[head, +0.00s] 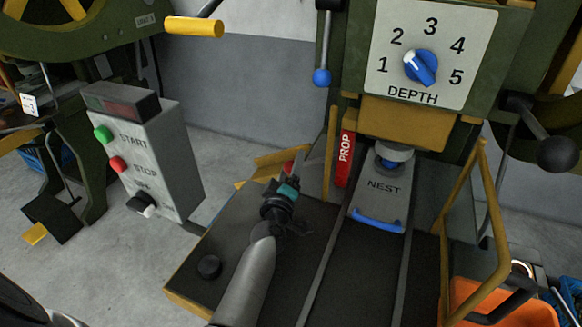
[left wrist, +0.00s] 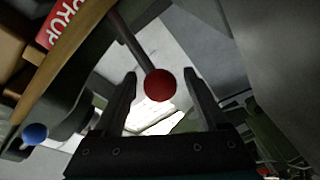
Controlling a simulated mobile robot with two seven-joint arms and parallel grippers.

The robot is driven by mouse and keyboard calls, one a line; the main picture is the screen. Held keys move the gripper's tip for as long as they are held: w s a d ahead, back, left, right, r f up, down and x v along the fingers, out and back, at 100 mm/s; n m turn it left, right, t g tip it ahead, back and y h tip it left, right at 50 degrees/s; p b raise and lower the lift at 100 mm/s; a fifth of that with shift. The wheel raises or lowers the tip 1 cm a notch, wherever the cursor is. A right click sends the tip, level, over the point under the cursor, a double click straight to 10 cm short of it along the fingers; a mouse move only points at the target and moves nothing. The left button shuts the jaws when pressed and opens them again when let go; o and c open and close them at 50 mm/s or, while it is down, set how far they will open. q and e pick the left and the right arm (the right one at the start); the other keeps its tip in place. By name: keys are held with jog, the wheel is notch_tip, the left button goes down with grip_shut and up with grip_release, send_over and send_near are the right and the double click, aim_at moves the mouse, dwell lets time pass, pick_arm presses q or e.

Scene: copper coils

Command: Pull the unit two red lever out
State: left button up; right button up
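The red lever shows in the left wrist view as a red ball knob (left wrist: 160,85) on a thin dark rod that slants up to the left. My left gripper (left wrist: 160,92) is open, with one finger on each side of the knob and visible gaps between them. In the head view my left gripper (head: 298,165) is low at the machine's front, left of the red PROP bar (head: 345,158). A small red patch (head: 288,167) shows beside its fingers; I cannot tell whether it is the knob. My right gripper is not in view.
A grey START/STOP box (head: 160,160) stands left. A yellow guard frame (head: 478,220) and an orange bin (head: 535,312) are at right. A red label plate (left wrist: 62,25) is near the rod.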

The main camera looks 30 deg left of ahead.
pick_arm(q)
grip_shut()
dwell(0.4)
dwell(0.8)
